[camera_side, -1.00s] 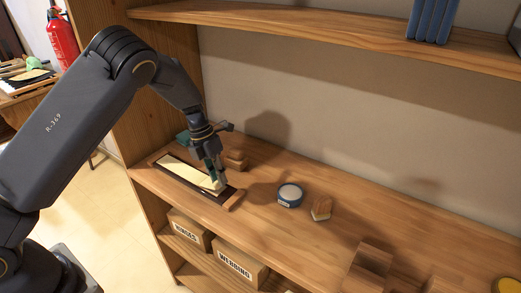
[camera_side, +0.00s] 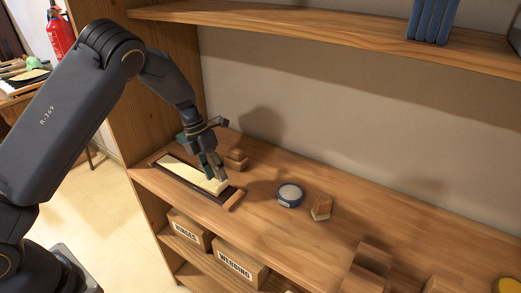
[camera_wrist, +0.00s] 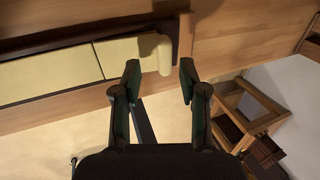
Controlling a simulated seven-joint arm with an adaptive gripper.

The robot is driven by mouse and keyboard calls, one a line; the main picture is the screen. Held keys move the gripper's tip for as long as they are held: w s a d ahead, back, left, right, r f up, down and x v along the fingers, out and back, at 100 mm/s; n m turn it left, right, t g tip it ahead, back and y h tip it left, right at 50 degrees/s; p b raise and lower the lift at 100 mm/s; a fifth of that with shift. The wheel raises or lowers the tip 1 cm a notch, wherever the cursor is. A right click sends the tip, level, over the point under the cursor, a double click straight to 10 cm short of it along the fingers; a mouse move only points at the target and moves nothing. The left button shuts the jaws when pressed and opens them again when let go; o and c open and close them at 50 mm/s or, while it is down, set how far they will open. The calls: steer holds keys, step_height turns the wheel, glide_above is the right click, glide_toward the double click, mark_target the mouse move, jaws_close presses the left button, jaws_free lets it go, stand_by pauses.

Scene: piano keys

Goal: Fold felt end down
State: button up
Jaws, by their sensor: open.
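A cream felt strip (camera_side: 190,173) lies in a dark-edged wooden frame at the left of the shelf top. In the wrist view, the cream surface (camera_wrist: 45,76) has a thin seam across it. A paler, rounded cream end (camera_wrist: 163,56) stands out at its right end; I cannot tell whether it is folded or raised. My gripper (camera_side: 218,174) is over the right end of the strip, fingers pointing down. In the wrist view, my gripper (camera_wrist: 160,77) is open and empty, with the rounded end just beyond the gap between its fingertips.
Stacked wooden blocks (camera_side: 237,160) stand close behind my gripper. Labelled boxes (camera_side: 240,266) sit on the lower shelf. The shelf top between the frame and the tin is clear.

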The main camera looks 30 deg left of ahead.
mark_target(206, 182)
steer(key=v, duration=1.2)
